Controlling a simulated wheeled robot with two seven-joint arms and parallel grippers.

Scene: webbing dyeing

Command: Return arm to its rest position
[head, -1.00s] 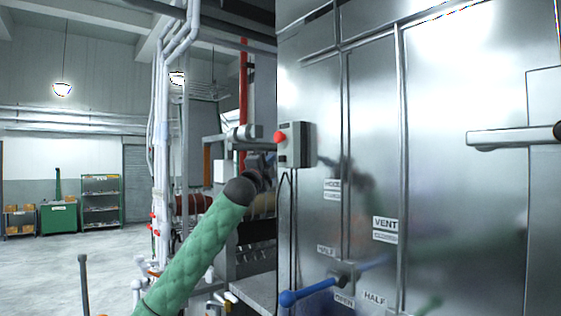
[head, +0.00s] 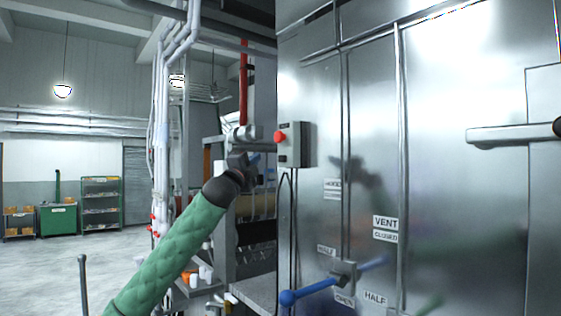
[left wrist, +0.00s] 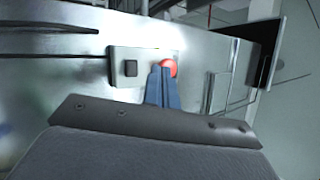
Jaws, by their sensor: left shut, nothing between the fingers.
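My left arm in its green padded sleeve comes up from the bottom left of the head view. Its dark left gripper (head: 256,159) is raised just left of the grey control box (head: 296,145) with the red button (head: 280,137). In the left wrist view the blue-grey fingers (left wrist: 162,72) are together and empty. There they overlap part of the control box (left wrist: 128,68) and the red button (left wrist: 168,67); I cannot tell whether they touch it. My right gripper is not in view.
A steel cabinet (head: 460,190) fills the right side, with a long bar handle (head: 505,136) and a blue-handled lever (head: 310,290) low on its front. White pipes (head: 163,130) stand left of my arm. Open floor (head: 50,260) lies at the left, before a green cabinet (head: 58,219) and shelves.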

